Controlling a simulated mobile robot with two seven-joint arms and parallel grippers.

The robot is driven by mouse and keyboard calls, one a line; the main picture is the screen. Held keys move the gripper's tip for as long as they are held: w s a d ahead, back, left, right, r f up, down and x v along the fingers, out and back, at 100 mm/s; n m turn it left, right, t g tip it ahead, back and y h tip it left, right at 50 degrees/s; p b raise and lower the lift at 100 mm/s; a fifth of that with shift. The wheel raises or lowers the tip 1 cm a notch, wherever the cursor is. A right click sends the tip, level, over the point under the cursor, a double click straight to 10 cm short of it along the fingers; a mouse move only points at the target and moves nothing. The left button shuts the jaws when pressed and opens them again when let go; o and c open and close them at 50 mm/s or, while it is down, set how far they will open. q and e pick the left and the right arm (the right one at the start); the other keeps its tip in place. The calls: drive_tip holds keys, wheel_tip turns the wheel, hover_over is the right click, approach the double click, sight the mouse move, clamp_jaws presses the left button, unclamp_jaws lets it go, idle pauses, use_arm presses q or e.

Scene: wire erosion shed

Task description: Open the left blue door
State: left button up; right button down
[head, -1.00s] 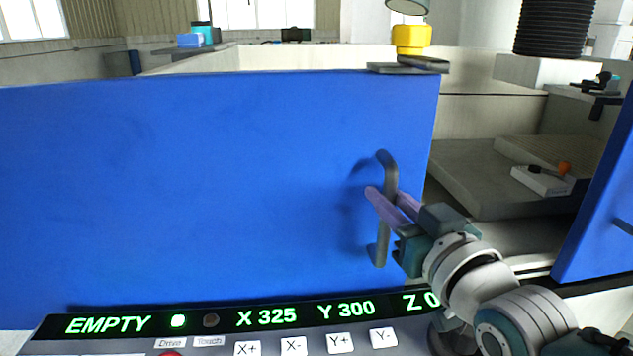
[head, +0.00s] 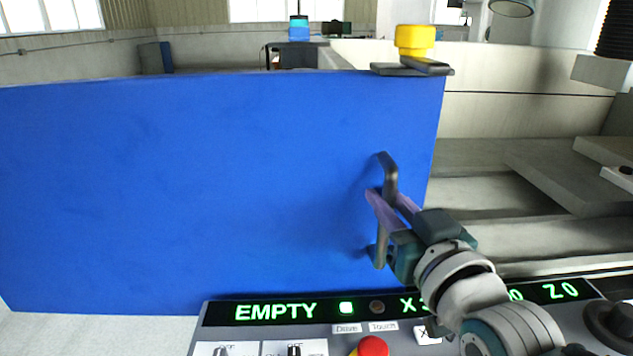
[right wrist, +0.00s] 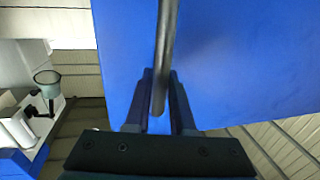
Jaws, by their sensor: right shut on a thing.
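The left blue door (head: 200,190) fills the left and middle of the head view. Its right edge stands clear of the machine opening, so the interior shows beyond it. A grey bar handle (head: 389,174) is mounted upright near that edge. My right gripper (head: 388,203) is shut on the handle, with its purple fingers on either side of the bar. In the right wrist view the handle (right wrist: 165,50) runs between the two fingers (right wrist: 160,105), with the blue door (right wrist: 240,60) behind. My left gripper is not in view.
A control panel (head: 270,312) with a green readout and a red button (head: 373,346) lies below the door. A yellow knob (head: 415,38) stands above the door's right end. Pale shelves (head: 520,200) inside the machine show at the right.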

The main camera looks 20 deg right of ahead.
drive_tip(key=shift+a, duration=0.1)
idle(0.3)
drive_tip(key=c, duration=0.8)
unclamp_jaws()
drive_tip(key=shift+o, duration=0.2)
drive_tip(key=s+p, duration=0.1)
drive_tip(key=s, duration=0.9)
drive_tip(key=shift+a, duration=0.15)
